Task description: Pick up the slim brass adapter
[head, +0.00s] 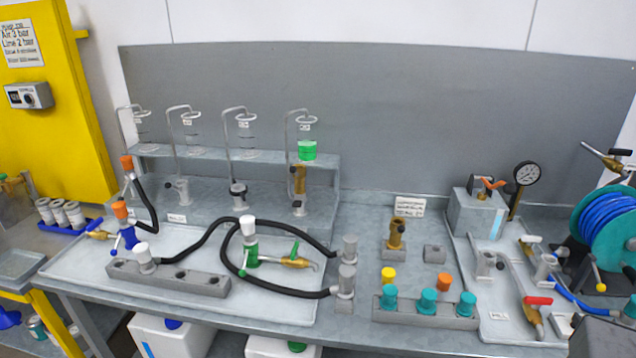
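Two upright brass pieces could be the slim brass adapter, and I cannot tell for certain which one is. A narrower brass tube (299,180) stands below the green-filled glass on the rack at the back. Neither is touched by anything of mine. My gripper is not in view.
A grey block with teal caps (427,301) stands in front, with a yellow cap (388,275) behind it. Black hoses (290,291) loop over the left tray. A pressure gauge (526,173) and a blue hose reel (606,226) stand at right.

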